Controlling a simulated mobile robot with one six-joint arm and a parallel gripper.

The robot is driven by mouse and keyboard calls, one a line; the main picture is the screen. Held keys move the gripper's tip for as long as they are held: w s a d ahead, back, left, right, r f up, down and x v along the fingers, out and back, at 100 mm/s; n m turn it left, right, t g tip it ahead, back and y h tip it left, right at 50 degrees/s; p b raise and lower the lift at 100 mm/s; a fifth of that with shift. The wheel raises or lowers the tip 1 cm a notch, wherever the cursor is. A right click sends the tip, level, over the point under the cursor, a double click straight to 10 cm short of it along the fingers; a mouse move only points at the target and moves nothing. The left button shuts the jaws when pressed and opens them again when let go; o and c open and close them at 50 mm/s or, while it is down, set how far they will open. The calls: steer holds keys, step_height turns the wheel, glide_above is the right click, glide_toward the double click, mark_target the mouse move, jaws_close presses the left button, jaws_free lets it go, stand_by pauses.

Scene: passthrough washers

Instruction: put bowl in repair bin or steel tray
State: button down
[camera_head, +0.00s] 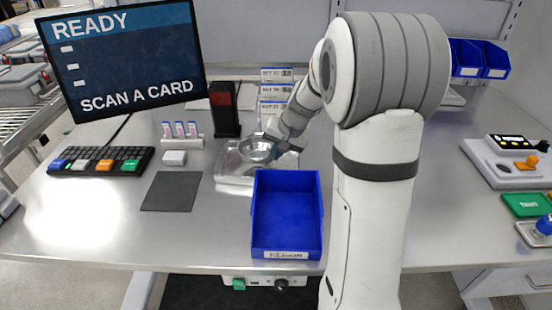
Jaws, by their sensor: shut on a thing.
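A shiny metal bowl (257,148) is at the middle of the table, over the steel tray (236,178). My gripper (274,150) is at the bowl's right rim and shut on it. The fingertips are small and partly hidden by my wrist. I cannot tell whether the bowl touches the tray or is held just above it. The blue repair bin (287,212) stands in front of the tray near the table's front edge. It is empty, and its label faces the front.
A dark mat (169,191), a keypad (100,161) and a monitor (122,58) are to the left. A dark red-black scanner (225,108) and stacked labelled boxes (276,92) stand behind the bowl. My arm hides part of the table right of the bin. Control boxes (518,162) are at far right.

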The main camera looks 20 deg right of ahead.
steer(key=shift+f, duration=1.25)
steer(key=shift+f, duration=0.2)
steer(key=c, duration=1.6)
jaws_free()
steer(key=shift+r, duration=0.1)
